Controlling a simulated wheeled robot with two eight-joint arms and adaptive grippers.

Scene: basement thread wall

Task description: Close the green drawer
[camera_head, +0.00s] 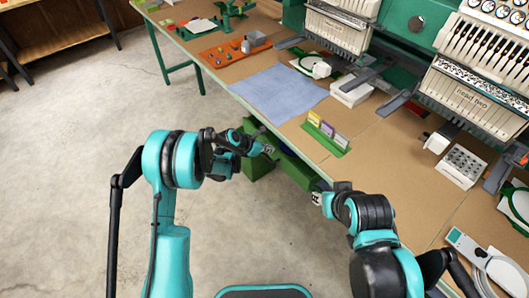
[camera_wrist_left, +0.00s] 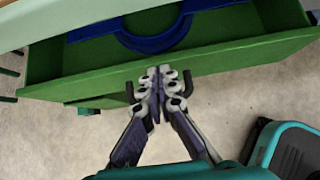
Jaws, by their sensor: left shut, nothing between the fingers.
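The green drawer (camera_head: 258,166) juts out from under the near edge of the worktable in the head view. In the left wrist view the drawer (camera_wrist_left: 230,58) is open, and a blue curved item (camera_wrist_left: 155,38) lies inside it. My left gripper (camera_head: 268,150) is at the drawer. In the left wrist view its fingers (camera_wrist_left: 158,74) are shut and empty, against or very near the front panel; I cannot tell if they touch. Dark handle-like parts show on both sides of the fingers. My right gripper (camera_head: 317,198) is by the table edge farther right, too small to judge.
The worktable (camera_head: 375,150) bears a blue cloth (camera_head: 280,92), a green holder with cards (camera_head: 326,135), an orange tray (camera_head: 235,50) and embroidery machine heads (camera_head: 470,95). The concrete floor (camera_head: 80,150) to the left is clear.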

